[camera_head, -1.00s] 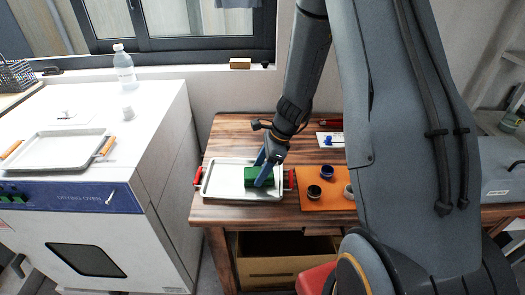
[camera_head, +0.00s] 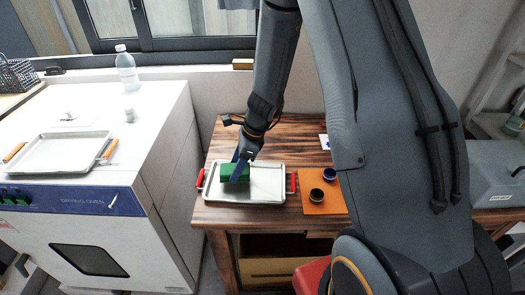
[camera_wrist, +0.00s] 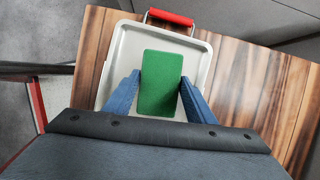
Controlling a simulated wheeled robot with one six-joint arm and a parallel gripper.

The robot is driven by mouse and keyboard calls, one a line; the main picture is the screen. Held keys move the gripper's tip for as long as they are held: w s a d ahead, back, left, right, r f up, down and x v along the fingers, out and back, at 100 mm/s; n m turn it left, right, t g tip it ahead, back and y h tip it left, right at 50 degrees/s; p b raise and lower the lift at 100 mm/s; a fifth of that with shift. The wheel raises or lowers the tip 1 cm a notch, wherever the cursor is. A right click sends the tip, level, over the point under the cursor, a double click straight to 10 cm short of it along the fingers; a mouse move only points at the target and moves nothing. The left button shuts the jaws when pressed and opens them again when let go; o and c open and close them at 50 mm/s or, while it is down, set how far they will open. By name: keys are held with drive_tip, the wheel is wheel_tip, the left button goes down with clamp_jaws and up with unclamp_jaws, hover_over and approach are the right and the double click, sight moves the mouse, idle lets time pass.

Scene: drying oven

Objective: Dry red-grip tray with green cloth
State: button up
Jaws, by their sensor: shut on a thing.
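The red-grip tray (camera_head: 268,193) lies flat on the wooden table, a shallow pale tray with a red handle at each short end. One red handle (camera_wrist: 170,17) shows at the top of the wrist view. The green cloth (camera_head: 229,171) is a thick block at the tray's left part; it also shows in the wrist view (camera_wrist: 160,82). My gripper (camera_head: 238,172) is shut on the cloth, with a blue finger on each side of it. The cloth is over the tray floor; whether it touches cannot be told.
A second tray with orange-brown handles (camera_head: 62,153) sits on the white drying oven (camera_head: 105,230) at left, near a bottle (camera_head: 127,70). An orange mat (camera_head: 312,206) with small cups lies just right of the red-grip tray. My arm hides the table's right part.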

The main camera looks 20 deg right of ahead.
drive_tip(key=shift+s+a+r+p, duration=0.1)
drive_tip(key=shift+a+r+p, duration=0.05)
drive_tip(key=shift+r+p, duration=0.3)
drive_tip(key=shift+s+a+r+p, duration=0.1)
drive_tip(key=shift+r+p, duration=0.25)
drive_tip(key=shift+r, duration=0.2)
wheel_tip(320, 180, up, 4)
drive_tip(key=p, duration=0.3)
drive_tip(key=shift+d+f+p, duration=0.1)
drive_tip(key=shift+p, duration=0.2)
